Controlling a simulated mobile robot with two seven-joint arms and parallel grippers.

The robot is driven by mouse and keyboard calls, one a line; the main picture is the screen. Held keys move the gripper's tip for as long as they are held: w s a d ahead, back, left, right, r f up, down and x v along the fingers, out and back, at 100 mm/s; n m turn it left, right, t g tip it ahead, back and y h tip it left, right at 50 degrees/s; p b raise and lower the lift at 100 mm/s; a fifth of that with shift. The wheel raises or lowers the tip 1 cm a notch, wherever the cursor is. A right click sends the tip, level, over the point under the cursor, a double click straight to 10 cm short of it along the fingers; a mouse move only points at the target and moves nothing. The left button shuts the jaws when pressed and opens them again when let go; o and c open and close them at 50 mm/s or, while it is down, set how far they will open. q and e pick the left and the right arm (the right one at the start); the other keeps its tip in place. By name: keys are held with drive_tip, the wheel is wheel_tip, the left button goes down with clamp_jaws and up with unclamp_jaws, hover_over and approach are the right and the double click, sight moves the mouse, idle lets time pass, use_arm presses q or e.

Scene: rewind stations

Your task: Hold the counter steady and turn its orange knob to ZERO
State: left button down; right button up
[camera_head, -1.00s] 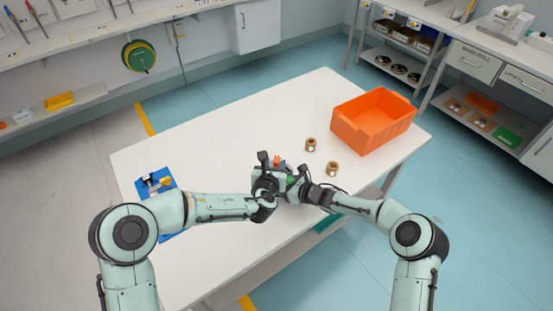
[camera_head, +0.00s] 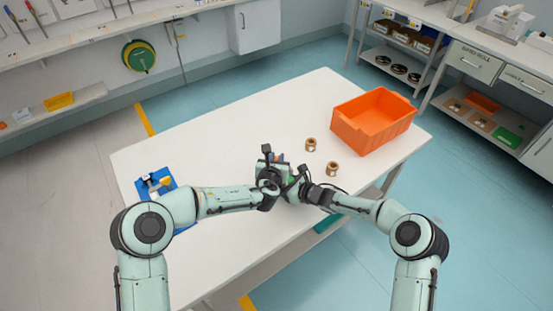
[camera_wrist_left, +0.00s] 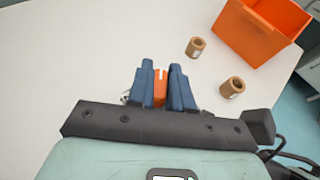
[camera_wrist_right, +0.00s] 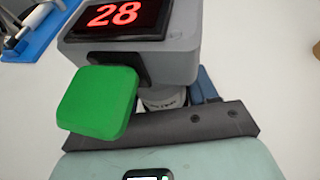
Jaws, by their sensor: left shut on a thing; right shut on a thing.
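The grey counter (camera_wrist_right: 182,55) shows a red 28 on its dark display (camera_wrist_right: 118,14) in the right wrist view. A large green pad (camera_wrist_right: 97,102) sticks out in front of it. My right gripper (camera_head: 290,184) is shut on the counter; the pad partly hides the grip, and one blue finger shows at the right. The orange knob (camera_wrist_left: 160,90) sits between the two blue fingers of my left gripper (camera_wrist_left: 161,74), which is shut on it. In the head view both hands meet over the table and hide most of the counter.
Two brown ring-shaped rolls (camera_head: 310,145) (camera_head: 332,169) and an orange bin (camera_head: 372,122) stand to the right on the white table (camera_head: 220,145). A blue tray (camera_head: 158,184) with small items lies at the left. The table's far middle is clear.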

use_arm(q)
drive_tip(key=shift+d+n+y, duration=0.15)
drive_tip(key=shift+n+y, duration=0.75)
drive_tip(key=shift+y, duration=0.1)
drive_tip(key=shift+n+y, duration=0.6)
drive_tip(key=shift+y, duration=0.1)
drive_tip(key=c, duration=1.1)
unclamp_jaws()
drive_tip(key=v, duration=1.2)
drive_tip(key=shift+s, duration=0.1)
